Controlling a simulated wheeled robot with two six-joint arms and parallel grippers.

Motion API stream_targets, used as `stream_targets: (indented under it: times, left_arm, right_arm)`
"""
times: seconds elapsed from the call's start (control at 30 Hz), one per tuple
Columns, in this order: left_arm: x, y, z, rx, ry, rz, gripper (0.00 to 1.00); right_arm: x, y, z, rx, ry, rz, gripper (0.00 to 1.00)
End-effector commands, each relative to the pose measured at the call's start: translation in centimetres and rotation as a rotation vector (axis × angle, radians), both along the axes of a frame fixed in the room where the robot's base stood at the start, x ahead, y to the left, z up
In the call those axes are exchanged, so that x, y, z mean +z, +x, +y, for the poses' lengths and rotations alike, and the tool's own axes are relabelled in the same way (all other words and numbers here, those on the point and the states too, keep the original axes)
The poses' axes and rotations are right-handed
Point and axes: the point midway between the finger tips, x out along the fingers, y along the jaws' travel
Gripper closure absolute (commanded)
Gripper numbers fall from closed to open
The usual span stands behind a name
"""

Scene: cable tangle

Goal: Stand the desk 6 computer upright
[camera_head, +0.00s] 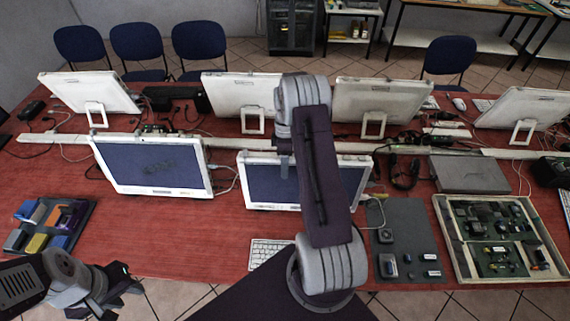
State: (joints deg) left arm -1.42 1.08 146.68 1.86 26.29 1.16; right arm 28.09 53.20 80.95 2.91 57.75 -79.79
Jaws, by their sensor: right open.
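A grey flat computer (470,174) lies down on the red table at the right of the front row; it is the only computer not standing. No desk number is readable. My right arm rises through the middle of the view. My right gripper (285,164) is mostly hidden behind its link, in front of the middle screen, well left of the flat computer and apart from it. My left gripper (124,281) is low at the left, by the table's front edge, far from the flat computer; its jaw gap is unclear.
White-framed screens stand in the front row (150,165) and (260,184), and several along the back. A parts tray (449,262) and a grey mat (405,222) lie in front of the flat computer. Headphones (405,178) and cables lie left of it.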

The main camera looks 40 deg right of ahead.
Motion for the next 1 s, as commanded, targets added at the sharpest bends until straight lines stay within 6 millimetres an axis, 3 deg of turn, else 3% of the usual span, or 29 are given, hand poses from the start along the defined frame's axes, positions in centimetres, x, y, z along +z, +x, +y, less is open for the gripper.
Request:
stream_targets:
  times: [0.47,0.8,1.0]
  left_arm:
    - [-0.4,0.0,0.0,0.000,0.000,0.000,0.64]
    - [-2.2,0.0,0.0,0.000,0.000,0.000,0.64]
    - [-2.3,0.0,0.0,0.000,0.000,0.000,0.64]
  right_arm:
    - [0.5,0.2,-0.1,0.000,-0.001,-0.003,0.42]
    - [7.3,1.3,-1.0,-0.001,-0.003,-0.005,0.42]
    - [8.9,1.4,-1.2,-0.001,-0.001,-0.001,0.42]
